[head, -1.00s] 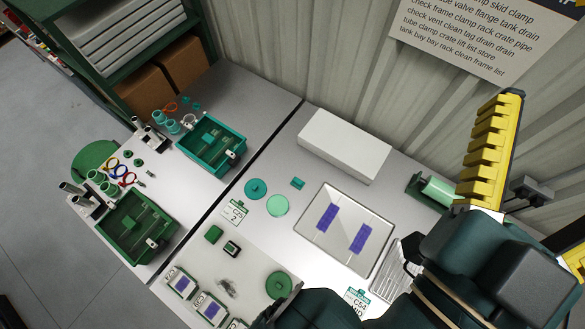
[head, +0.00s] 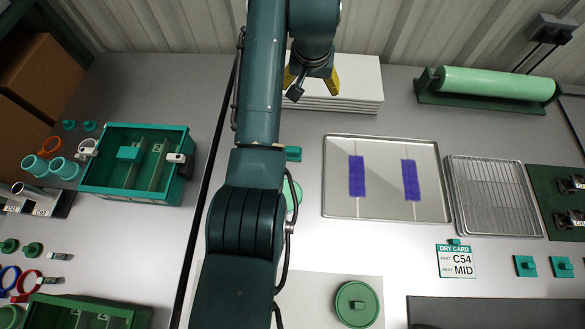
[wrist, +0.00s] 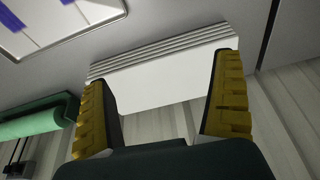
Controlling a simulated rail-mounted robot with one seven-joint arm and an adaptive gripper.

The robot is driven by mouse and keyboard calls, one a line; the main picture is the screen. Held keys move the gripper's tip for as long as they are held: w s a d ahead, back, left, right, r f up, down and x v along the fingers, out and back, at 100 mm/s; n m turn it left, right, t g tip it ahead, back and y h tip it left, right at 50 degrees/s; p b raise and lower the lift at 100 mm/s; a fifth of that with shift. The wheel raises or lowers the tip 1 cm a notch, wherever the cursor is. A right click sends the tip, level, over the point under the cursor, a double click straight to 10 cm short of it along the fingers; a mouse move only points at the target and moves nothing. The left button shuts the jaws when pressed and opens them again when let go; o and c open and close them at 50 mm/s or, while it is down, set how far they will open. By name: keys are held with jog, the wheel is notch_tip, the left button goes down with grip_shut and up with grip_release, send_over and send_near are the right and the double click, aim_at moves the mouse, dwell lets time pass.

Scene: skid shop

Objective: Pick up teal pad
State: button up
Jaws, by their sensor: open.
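Several small teal pieces could be the teal pad, and I cannot tell which one it is. One teal block (head: 293,153) lies on the table, partly hidden behind my arm. Two teal squares with raised knobs, a left one (head: 525,265) and a right one (head: 562,266), lie at the right. Another teal block (head: 130,153) sits in the teal bin (head: 110,196) at the left. My gripper (head: 312,84) is open and empty above the white stack (head: 358,80). In the wrist view its two yellow fingers (wrist: 162,75) are apart, with the white stack (wrist: 160,85) beyond them.
A metal tray (head: 385,217) with two purple strips lies right of my arm, beside a wire rack (head: 495,200). A green roller (head: 495,84) stands at the back right. A green round lidlike piece (head: 357,303) lies in front. The corrugated wall is close behind the stack.

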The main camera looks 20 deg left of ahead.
aim_at(292, 149)
jog(key=s+f+g+b, duration=0.1)
jog(key=f+b, duration=0.1)
jog(key=f, duration=0.4)
jog(key=s+a+f+g+b, duration=0.1)
jog(key=s+f+b, duration=0.1)
jog(key=f, duration=0.4)
jog(key=s+a+f+g+h+b, duration=0.1)
jog(key=s+f+b, duration=0.1)
jog(key=f+b, duration=0.2)
jog(key=shift+s+f+n, duration=0.2)
jog(key=shift+f+n, duration=0.1)
jog(key=shift+f, duration=1.1)
notch_tip(292, 149, down, 6)
jog(key=b, duration=0.4)
jog(key=shift+w+f+b, duration=0.1)
jog(key=shift+b, duration=0.2)
jog(key=shift+c, duration=0.8)
jog(key=c, duration=1.2)
